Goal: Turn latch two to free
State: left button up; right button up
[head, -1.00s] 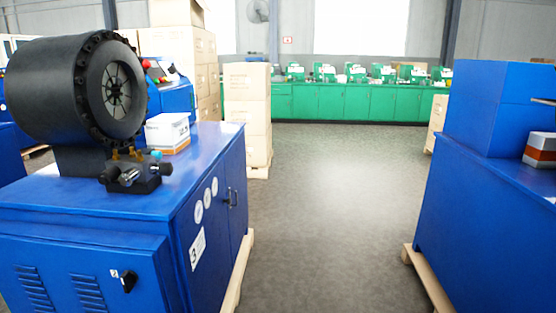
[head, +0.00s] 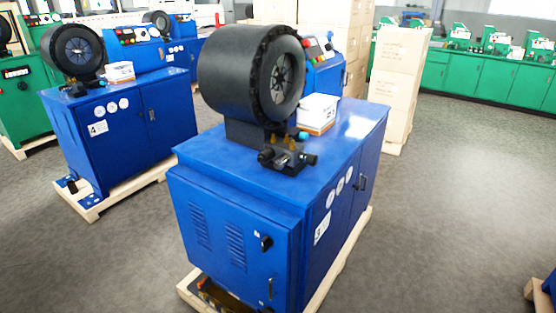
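A small black latch (head: 266,243) sits on the blue front door of the nearest crimper cabinet (head: 240,243), near the door's right edge. A small white tag (head: 256,234) is beside it; it reads like a 2 in the earlier view, but is too small to read now. The latch looks tilted, and I cannot tell its exact setting. A slim handle (head: 270,288) is lower on the same door, which looks shut. Neither of my grippers is in view.
The cabinet stands on a wooden pallet (head: 338,268) and carries a black crimper head (head: 250,75) and a white box (head: 317,112). Another crimper cabinet, marked 4 (head: 125,130), stands at left. Stacked cartons (head: 398,85) are behind. Grey floor (head: 440,200) is clear at right and front left.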

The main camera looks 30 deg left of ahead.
aim_at(265, 244)
jog(key=u, duration=1.35)
